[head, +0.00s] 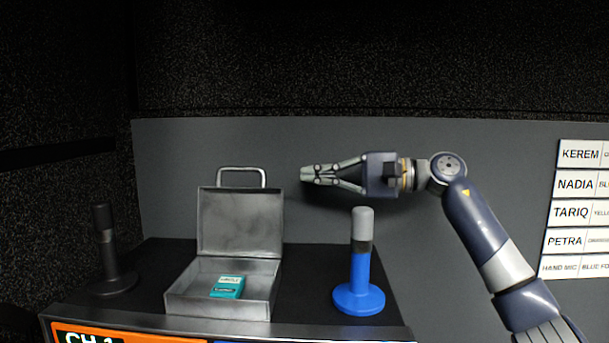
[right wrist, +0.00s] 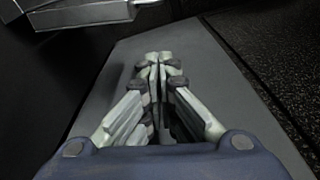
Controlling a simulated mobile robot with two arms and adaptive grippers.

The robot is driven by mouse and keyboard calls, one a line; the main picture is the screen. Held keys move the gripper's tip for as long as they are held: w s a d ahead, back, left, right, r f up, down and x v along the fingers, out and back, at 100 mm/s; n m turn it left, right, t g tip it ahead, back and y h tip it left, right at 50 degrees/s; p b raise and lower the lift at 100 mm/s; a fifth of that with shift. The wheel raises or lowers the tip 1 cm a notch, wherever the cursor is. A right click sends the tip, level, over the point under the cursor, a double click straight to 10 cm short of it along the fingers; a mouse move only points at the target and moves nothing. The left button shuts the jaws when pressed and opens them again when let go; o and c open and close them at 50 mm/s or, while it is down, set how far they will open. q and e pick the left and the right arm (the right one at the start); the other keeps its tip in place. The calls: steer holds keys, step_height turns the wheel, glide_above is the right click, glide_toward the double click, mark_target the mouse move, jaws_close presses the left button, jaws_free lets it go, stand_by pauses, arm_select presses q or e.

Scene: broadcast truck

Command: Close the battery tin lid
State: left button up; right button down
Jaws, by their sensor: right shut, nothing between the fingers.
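The battery tin (head: 219,303) is a grey metal box on the dark shelf, with its lid (head: 240,221) standing open, hinged up at the back. A wire handle (head: 241,170) sticks up from the lid's top edge. Teal battery packs (head: 228,287) lie inside. My right gripper (head: 305,174) is shut and empty, to the right of the lid's top edge, apart from it and pointing left. In the right wrist view its fingers (right wrist: 158,58) are together, and part of a grey metal thing, probably the tin lid (right wrist: 85,12), shows at upper left. My left gripper is not in view.
A blue stand with a grey-topped microphone (head: 361,262) stands right of the tin, below my right gripper. A black stand (head: 107,255) is at the left. A grey panel (head: 330,140) rises behind. Name labels (head: 580,212) hang at right. The shelf front has an orange CH 1 label (head: 120,334).

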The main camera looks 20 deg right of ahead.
steer(key=p+x, duration=0.3)
steer(key=x, duration=0.6)
steer(key=s, duration=0.2)
steer(key=s+r+p, duration=0.1)
steer(key=s, duration=0.1)
steer(key=shift+s+d, duration=0.15)
